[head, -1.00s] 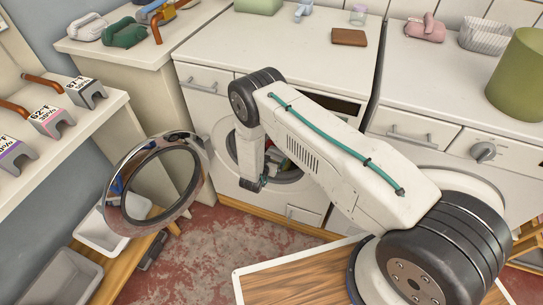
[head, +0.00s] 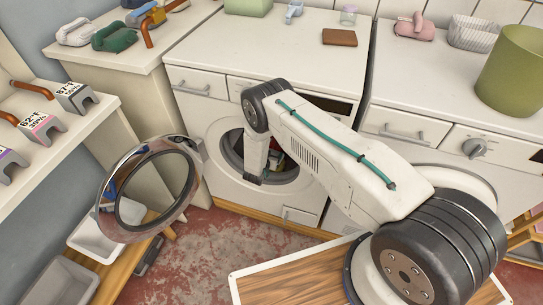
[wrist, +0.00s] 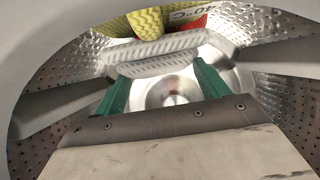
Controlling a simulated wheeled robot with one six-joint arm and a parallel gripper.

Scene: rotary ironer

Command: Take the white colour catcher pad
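A white ribbed pad (wrist: 160,52) lies inside the steel drum, just ahead of my fingertips in the wrist view. It is a little wider than the gap between the fingers. My gripper (wrist: 162,78) is open, its two green fingers apart with bare drum showing between them. I cannot tell whether the fingertips touch the pad. A yellow knit cloth (wrist: 146,22) and a red piece (wrist: 190,21) with partly cut-off lettering are behind and above the pad. In the head view my arm reaches into the white front-loading machine (head: 225,133); the fingers are hidden there.
The round door (head: 107,190) stands open to the left of the drum mouth. Perforated drum walls (wrist: 270,65) with raised ribs close in on both sides. White tubs (head: 95,230) stand below.

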